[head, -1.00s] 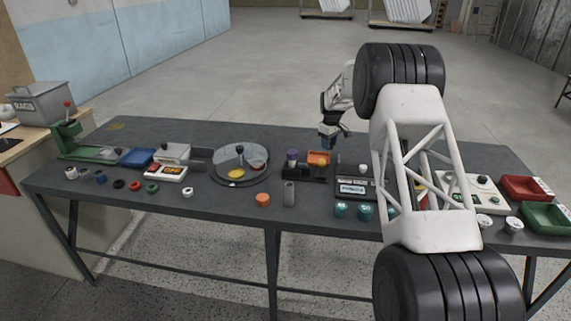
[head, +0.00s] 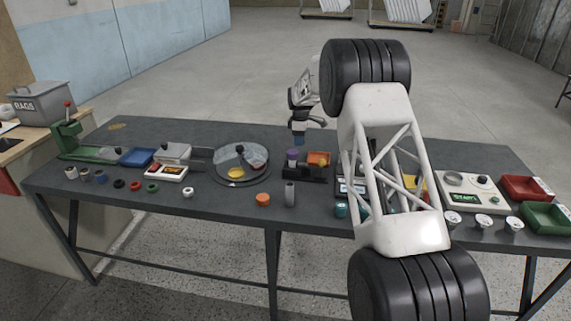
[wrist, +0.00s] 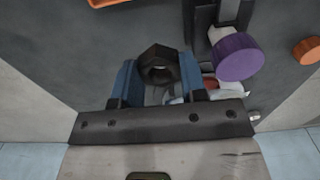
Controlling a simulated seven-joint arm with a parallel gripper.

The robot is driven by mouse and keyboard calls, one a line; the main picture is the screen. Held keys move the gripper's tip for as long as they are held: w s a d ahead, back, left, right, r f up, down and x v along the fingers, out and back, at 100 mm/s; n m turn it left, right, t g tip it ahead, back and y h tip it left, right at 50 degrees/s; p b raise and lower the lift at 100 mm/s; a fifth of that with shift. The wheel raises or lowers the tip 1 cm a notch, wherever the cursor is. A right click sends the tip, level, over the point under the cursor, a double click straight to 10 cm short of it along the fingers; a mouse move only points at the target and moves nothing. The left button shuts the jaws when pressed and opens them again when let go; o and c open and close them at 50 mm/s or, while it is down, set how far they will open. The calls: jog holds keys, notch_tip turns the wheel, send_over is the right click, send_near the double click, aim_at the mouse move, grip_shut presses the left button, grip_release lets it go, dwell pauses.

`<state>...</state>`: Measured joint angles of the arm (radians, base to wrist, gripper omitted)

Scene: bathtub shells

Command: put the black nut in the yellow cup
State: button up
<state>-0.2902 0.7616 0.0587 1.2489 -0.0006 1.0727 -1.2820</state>
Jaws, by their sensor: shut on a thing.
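My gripper (head: 299,140) hangs above the back middle of the grey table in the head view. In the wrist view its blue fingers (wrist: 160,80) are shut on the black nut (wrist: 160,66), which sits between their tips. The nut is too small to make out in the head view. A yellow round piece (head: 236,174) shows in the front part of the round dark tray (head: 266,179), left of my gripper; I cannot tell whether it is the yellow cup. A yellow patch (head: 421,187) also shows behind my arm, partly hidden.
A purple cylinder (head: 292,155) and an orange bin (head: 318,158) stand near my gripper; the purple cylinder also shows in the wrist view (wrist: 239,57). An orange cylinder (head: 263,200) and a grey one (head: 290,194) stand in front. My arm hides part of the table's right side.

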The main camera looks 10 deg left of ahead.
jog(key=shift+f, duration=3.1)
jog(key=shift+f, duration=0.1)
jog(key=shift+f, duration=1.8)
jog(key=shift+f, duration=0.1)
jog(key=o, duration=0.6)
